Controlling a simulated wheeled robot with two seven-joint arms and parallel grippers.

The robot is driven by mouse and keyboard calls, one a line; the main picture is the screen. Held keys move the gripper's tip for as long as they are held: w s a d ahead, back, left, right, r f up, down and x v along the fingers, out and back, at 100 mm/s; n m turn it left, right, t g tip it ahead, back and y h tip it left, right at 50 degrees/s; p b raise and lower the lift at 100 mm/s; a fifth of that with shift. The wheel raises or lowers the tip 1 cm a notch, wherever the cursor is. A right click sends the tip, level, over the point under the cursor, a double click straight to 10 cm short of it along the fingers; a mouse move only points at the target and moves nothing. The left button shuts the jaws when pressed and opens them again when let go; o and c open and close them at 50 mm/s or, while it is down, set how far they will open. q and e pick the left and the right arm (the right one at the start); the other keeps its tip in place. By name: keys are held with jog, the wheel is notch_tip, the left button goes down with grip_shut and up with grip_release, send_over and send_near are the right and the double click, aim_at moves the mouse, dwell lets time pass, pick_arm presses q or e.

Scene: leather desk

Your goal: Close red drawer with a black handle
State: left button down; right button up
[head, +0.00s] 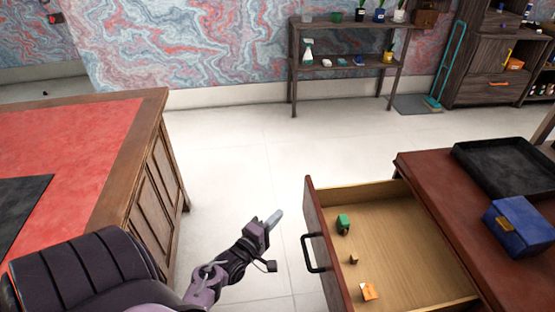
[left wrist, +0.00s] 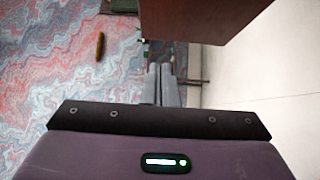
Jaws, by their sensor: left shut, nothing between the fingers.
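The red drawer (head: 314,235) with a black handle (head: 313,254) is pulled far out of the red-brown cabinet (head: 425,172) at the right of the head view. Inside it lie a small green item (head: 343,224), a small brown block (head: 353,259) and an orange item (head: 369,291). My left gripper (head: 276,217) is shut and empty, left of the drawer front and apart from the handle. In the left wrist view its fingers (left wrist: 165,85) are together, below a brown-red panel (left wrist: 200,18), likely the drawer front. My right gripper is not in view.
A black tray (head: 505,167) and a blue box (head: 520,227) stand on the cabinet top. A wooden desk with a red leather top (head: 85,130) stands at the left. Pale open floor (head: 240,155) lies between desk and drawer. A shelf (head: 345,70) stands by the far wall.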

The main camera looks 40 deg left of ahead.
pick_arm(q)
jog(key=w, duration=0.2)
jog(key=w+d, duration=0.1)
jog(key=w, duration=0.5)
jog(key=shift+w+d, duration=0.2)
jog(key=shift+d, duration=0.2)
jog(key=shift+w+d, duration=0.2)
jog(key=shift+w, duration=0.05)
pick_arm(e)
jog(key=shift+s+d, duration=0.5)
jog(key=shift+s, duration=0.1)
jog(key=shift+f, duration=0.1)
